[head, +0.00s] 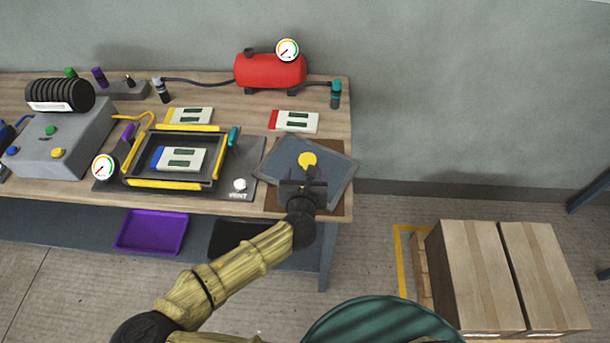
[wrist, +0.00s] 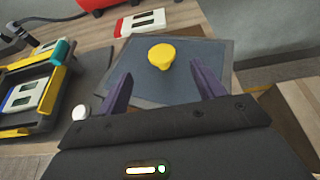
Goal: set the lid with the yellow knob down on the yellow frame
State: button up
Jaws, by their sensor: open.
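The lid (head: 285,162) is a flat grey-blue square panel lying a little turned on a brown mat at the right end of the bench. Its round yellow knob (head: 307,159) stands at its middle; the knob also shows in the wrist view (wrist: 161,56). The yellow frame (head: 178,184) sits on a dark base plate to the left of the lid, with a blue-ended white device (head: 180,159) inside it. Part of the frame shows in the wrist view (wrist: 32,105). My gripper (wrist: 165,85) is open and empty, over the lid's near part, with the knob ahead of its fingertips.
A white vent knob (head: 239,185) and a teal clamp (head: 233,137) stand between frame and lid. A red-ended device (head: 294,122) lies behind the lid, a red tank (head: 270,71) farther back. A gauge (head: 104,167) and grey control box (head: 65,140) are left of the frame.

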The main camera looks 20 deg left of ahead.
dwell(0.6)
jog(key=shift+w+d+f+m, duration=0.15)
jog(key=shift+d+m, duration=0.15)
jog(key=shift+d, duration=0.1)
jog(key=d+f+m+g+h, duration=0.1)
jog(key=d+m, duration=0.2)
jog(key=w+d+f+m+h, duration=0.1)
jog(key=d+m+h, duration=0.1)
jog(key=d+m, duration=0.1)
jog(key=w+d+f+m+g+h, duration=0.1)
jog(key=d+f+m, duration=0.1)
jog(key=d, duration=0.3)
jog(key=shift+d+m+g+h, duration=0.2)
jog(key=shift+m+g+h, duration=0.1)
jog(key=shift+m+h, duration=0.1)
jog(key=s+d+f+m+g+h, duration=0.2)
jog(key=s+d+m+g, duration=0.15)
jog(key=d+m, duration=0.55)
jog(key=s+d+r+m+g+y, duration=0.1)
jog(key=s+d+r+m, duration=0.3)
jog(key=r+m, duration=0.4)
jog(key=s+d+r+m+g+y, duration=0.2)
jog(key=d+r+m, duration=0.4)
jog(key=m, duration=0.6)
jog(key=shift+s+r+g+y, duration=0.3)
jog(key=shift+s+r+g, duration=0.45)
jog(key=shift+s+r, duration=0.3)
jog(key=shift+f, duration=0.1)
